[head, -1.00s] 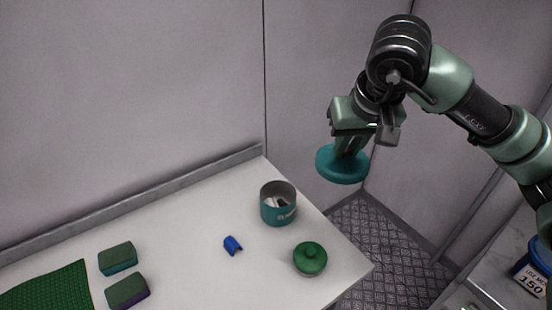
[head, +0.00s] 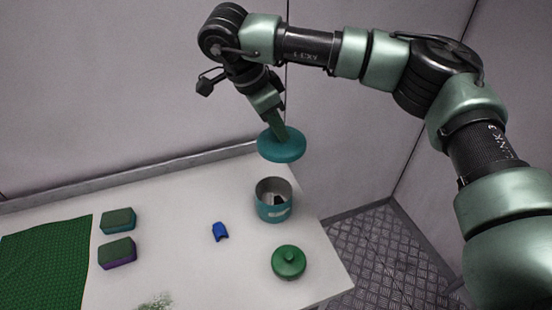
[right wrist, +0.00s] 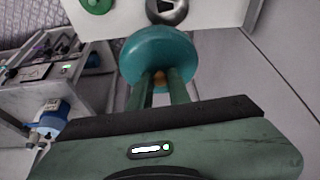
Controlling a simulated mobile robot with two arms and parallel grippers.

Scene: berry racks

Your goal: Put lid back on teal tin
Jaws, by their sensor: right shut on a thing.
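The teal tin (head: 272,208) stands upright and open on the white table, with something dark and white inside. It also shows in the right wrist view as a round metal rim (right wrist: 181,10), partly hidden behind the lid. My right gripper (head: 279,131) is shut on the teal lid (head: 281,149) and holds it in the air, above the tin in the head view. In the right wrist view the lid (right wrist: 158,52) sits at the fingertips (right wrist: 160,80), around a small orange-brown knob. My left gripper is not in view.
A green lid (head: 288,262) lies on the white table (head: 200,275) in front of the tin. A blue piece (head: 220,232) lies to its left. Two sponges (head: 118,221) (head: 117,253) and a green mat (head: 45,262) are further left. A wall ledge (head: 130,178) runs behind.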

